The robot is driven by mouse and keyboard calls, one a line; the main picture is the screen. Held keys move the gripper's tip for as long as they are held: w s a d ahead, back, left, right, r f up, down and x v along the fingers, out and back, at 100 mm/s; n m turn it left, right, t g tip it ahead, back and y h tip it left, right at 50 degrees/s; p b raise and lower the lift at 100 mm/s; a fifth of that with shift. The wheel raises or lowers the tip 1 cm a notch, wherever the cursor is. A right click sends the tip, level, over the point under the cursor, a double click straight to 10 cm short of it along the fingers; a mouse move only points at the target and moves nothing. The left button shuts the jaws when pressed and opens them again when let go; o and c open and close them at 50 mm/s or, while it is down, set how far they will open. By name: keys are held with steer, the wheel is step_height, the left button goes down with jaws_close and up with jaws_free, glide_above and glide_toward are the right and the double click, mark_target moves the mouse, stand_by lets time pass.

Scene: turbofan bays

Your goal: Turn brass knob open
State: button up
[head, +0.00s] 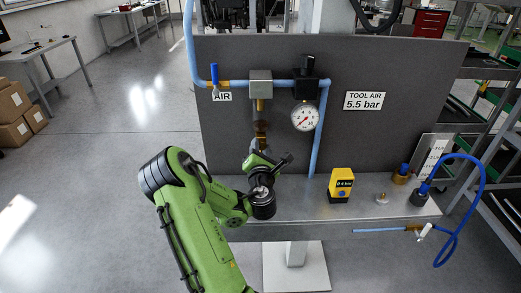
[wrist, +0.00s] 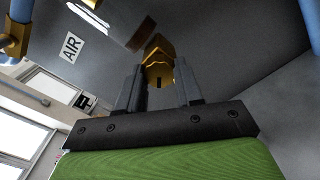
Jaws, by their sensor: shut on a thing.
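The brass knob (wrist: 158,52) is at the lower end of the filter unit in the wrist view. My gripper (wrist: 159,77) is shut on it, with one dark finger on either side. In the head view the brass part (head: 261,127) shows under the hanging filter (head: 260,84), on the grey panel. My gripper reaches up to it from below, and its fingertips are small and partly hidden there. From these views I cannot tell how far the knob is turned.
A gauge (head: 304,117) and a blue pipe (head: 320,135) are close right of the filter. A blue-handled valve (head: 214,75) is upper left. The metal shelf (head: 300,205) below carries a yellow meter (head: 341,184) and several fittings. A blue hose (head: 480,190) hangs at right.

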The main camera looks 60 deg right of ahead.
steer(key=shift+f+n, duration=0.2)
steer(key=shift+n, duration=0.9)
steer(key=o, duration=1)
steer(key=shift+r, duration=0.1)
steer(key=shift+o, duration=0.2)
